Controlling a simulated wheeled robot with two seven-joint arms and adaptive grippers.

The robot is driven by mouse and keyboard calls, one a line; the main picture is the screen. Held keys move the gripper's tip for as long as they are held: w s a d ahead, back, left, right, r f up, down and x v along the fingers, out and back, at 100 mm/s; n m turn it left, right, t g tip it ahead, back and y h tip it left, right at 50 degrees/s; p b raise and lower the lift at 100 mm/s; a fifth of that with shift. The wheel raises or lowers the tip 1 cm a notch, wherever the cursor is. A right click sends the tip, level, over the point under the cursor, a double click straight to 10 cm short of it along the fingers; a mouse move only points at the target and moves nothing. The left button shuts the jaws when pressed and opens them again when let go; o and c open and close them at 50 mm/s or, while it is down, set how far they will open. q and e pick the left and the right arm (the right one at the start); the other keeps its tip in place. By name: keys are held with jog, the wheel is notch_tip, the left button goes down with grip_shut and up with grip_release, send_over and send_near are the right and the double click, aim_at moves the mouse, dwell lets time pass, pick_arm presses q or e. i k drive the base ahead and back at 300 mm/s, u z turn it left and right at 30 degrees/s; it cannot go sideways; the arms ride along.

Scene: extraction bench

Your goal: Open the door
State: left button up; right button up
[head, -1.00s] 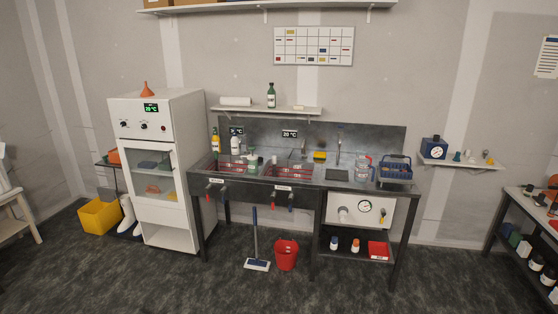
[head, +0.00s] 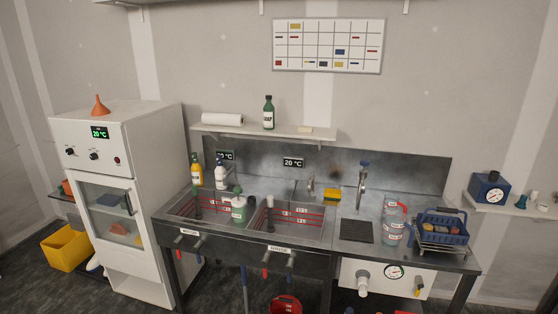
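A tall white cabinet (head: 155,150) stands at the left, with a green-lit 20 °C display and dark knobs on its upper front. Below them is its door (head: 112,212), with a pale frame, a glass window and a dark handle bar near the top. The door looks shut. Coloured items show behind the glass. A white front panel (head: 345,277) with a gauge and a round knob is under the right part of the bench; I cannot tell whether it is a door. Neither of my grippers is in view.
A metal bench with two sinks (head: 360,208) stands right of the cabinet, holding bottles, a jug (head: 393,225) and a blue basket (head: 442,228). A red bucket (head: 286,304) is on the floor below. A yellow bin (head: 64,248) stands left of the cabinet.

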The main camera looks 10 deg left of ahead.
aim_at(131, 186)
jog(key=i, duration=0.7)
jog(key=u, duration=2.6)
jog(key=i, duration=2.8)
jog(key=z, duration=1.1)
